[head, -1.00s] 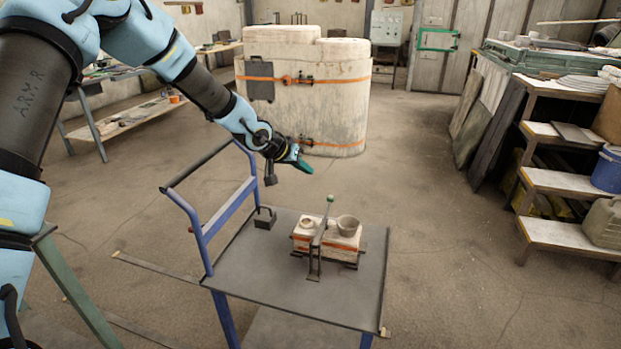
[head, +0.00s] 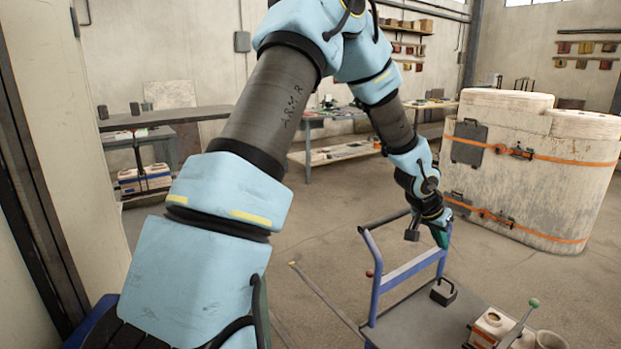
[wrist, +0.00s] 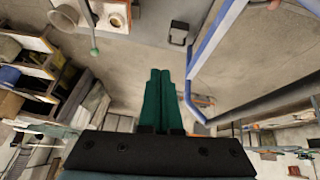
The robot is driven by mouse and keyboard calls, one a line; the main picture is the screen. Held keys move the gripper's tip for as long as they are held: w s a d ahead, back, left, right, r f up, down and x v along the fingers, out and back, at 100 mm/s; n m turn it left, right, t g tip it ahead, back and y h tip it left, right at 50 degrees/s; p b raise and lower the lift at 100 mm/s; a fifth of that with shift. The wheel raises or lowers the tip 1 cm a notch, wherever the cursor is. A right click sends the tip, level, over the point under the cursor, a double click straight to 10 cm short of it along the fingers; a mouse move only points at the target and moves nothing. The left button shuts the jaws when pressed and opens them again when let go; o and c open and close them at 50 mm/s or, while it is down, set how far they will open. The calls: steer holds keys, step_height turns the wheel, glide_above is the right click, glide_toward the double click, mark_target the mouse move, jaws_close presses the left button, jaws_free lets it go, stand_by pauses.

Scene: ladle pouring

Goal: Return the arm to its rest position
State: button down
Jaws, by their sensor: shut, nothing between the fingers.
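My gripper (head: 440,234) hangs in the air above the cart, near its blue handle frame, in the head view. Its teal fingers are together and empty; they also show in the wrist view (wrist: 160,95). My arm is raised and bent, with the forearm sloping down to the right. No object is in contact with the fingers.
The cart (head: 405,325) has a blue handle frame (head: 410,268) close to my gripper. On it stand a small dark block with a handle (head: 443,292) and a mould with a green-knobbed clamp (head: 493,323). A large strapped kiln (head: 535,165) stands behind right. Open floor lies around the cart.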

steer(key=a+r+n+y, duration=0.2)
steer(key=a, duration=1.1)
steer(key=a+r+n+y, duration=0.2)
steer(key=a+n, duration=0.1)
steer(key=a, duration=0.9)
steer(key=s+a+r+n+g+y, duration=0.1)
steer(key=s+a+n, duration=0.3)
steer(key=s+a, duration=0.8)
steer(key=a, duration=0.3)
steer(key=shift+r+y, duration=0.3)
steer(key=shift+r, duration=0.1)
